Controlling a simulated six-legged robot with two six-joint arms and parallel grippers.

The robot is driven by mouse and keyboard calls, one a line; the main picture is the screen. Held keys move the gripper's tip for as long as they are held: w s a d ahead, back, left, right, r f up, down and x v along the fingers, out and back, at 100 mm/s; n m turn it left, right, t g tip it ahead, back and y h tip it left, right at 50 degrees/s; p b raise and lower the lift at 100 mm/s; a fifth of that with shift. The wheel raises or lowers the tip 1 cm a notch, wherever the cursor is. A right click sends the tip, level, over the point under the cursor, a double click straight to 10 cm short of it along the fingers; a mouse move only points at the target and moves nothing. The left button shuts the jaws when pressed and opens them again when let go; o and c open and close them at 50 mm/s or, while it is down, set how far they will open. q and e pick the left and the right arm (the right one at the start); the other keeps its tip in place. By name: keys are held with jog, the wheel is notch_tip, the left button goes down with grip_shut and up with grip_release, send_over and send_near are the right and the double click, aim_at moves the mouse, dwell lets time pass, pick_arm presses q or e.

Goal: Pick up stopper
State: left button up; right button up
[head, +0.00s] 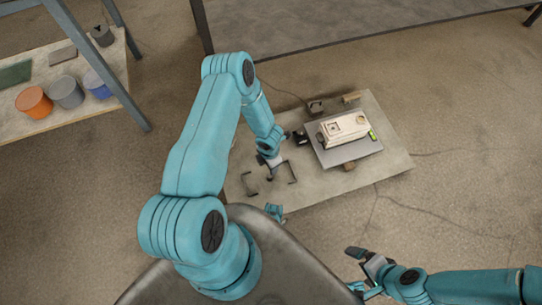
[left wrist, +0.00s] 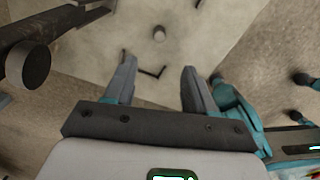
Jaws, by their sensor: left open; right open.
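A small round grey knob, which looks like the stopper (left wrist: 159,33), stands on the pale board (left wrist: 110,50) in the left wrist view. In the head view I cannot make it out; my left gripper is over that area. My left gripper (head: 270,163) is open above the board. In the left wrist view its two fingers (left wrist: 158,75) are spread and empty, with the knob beyond their tips, roughly in line with the gap. My right gripper (head: 360,268) is open and empty at the lower right, off the board.
Dark brackets (head: 292,171) stand on the board near my left gripper. A white device (head: 344,130) sits on a grey plate (head: 365,148) to the right. A dark cylinder (left wrist: 28,65) is close at left in the wrist view. A shelf (head: 60,112) holds several pots.

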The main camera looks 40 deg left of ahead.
pick_arm(q)
notch_tip(320, 180, down, 9)
jog(key=b, duration=0.3)
jog(key=shift+f, duration=0.2)
notch_tip(320, 180, down, 5)
jog(key=b, duration=0.2)
jog(key=shift+w+a+b, duration=0.1)
jog(key=shift+b, duration=0.3)
grip_shut()
